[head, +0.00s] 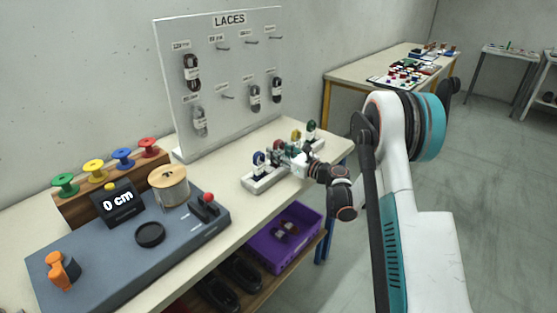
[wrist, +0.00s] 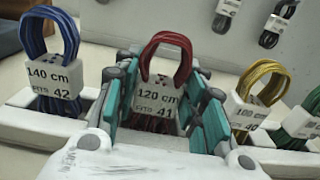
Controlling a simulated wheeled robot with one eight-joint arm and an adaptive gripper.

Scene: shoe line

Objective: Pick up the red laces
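The red laces (wrist: 165,50) stand upright in the white rack (head: 262,184), looped through a tag reading 120 cm, fits 41. They are in the middle of the wrist view, between blue laces (wrist: 35,35) and yellow laces (wrist: 265,75). My gripper (wrist: 158,85) has its teal-padded fingers on either side of the red laces' tag. Narrow gaps show beside the tag, so it looks open around the laces rather than shut on them. In the head view, my gripper (head: 293,160) is at the rack and largely hides the red laces.
Green laces (wrist: 312,105) stand at the right of the rack. A measuring station (head: 130,250) with spools is left on the table. A purple crate (head: 290,240) sits on the shelf below.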

